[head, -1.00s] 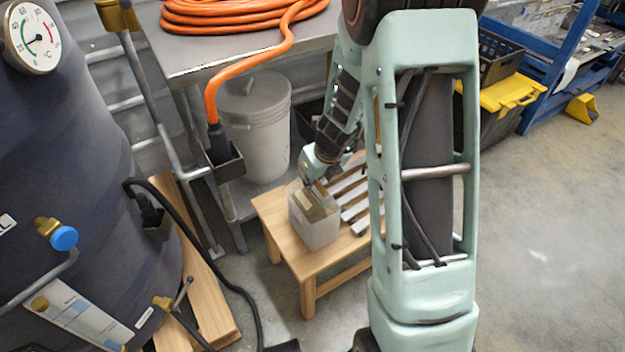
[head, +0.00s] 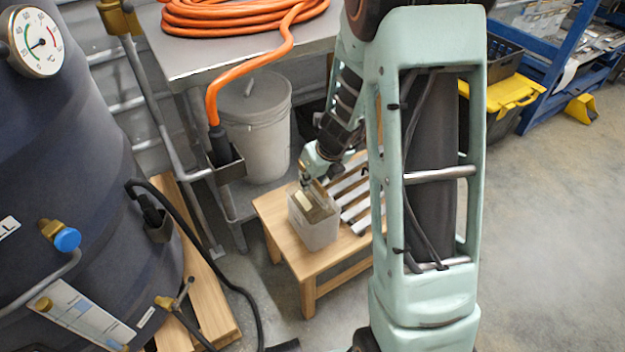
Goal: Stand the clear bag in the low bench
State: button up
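The low bench (head: 292,265) is a small wooden bench with a solid left part and pale slats on its right part. The clear bag (head: 316,231) is a translucent, box-shaped bag with a tan patch near its top. It stands upright on the bench's solid part, or just over it; contact underneath is hard to tell. My gripper (head: 309,184) is at the bag's top edge, pointing down. The fingertips are small and partly hidden, so I cannot tell whether they are closed on the bag.
A grey lidded bucket (head: 255,130) stands behind the bench, under a metal table (head: 200,62) carrying a coiled orange hose (head: 230,15). A dark tank (head: 70,180) with brass fittings fills the left. A black cable (head: 228,288) lies on the floor. Floor at right is clear.

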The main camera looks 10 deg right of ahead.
jog(key=p+v, duration=0.4)
jog(key=v, duration=0.6)
jog(key=shift+p, duration=0.4)
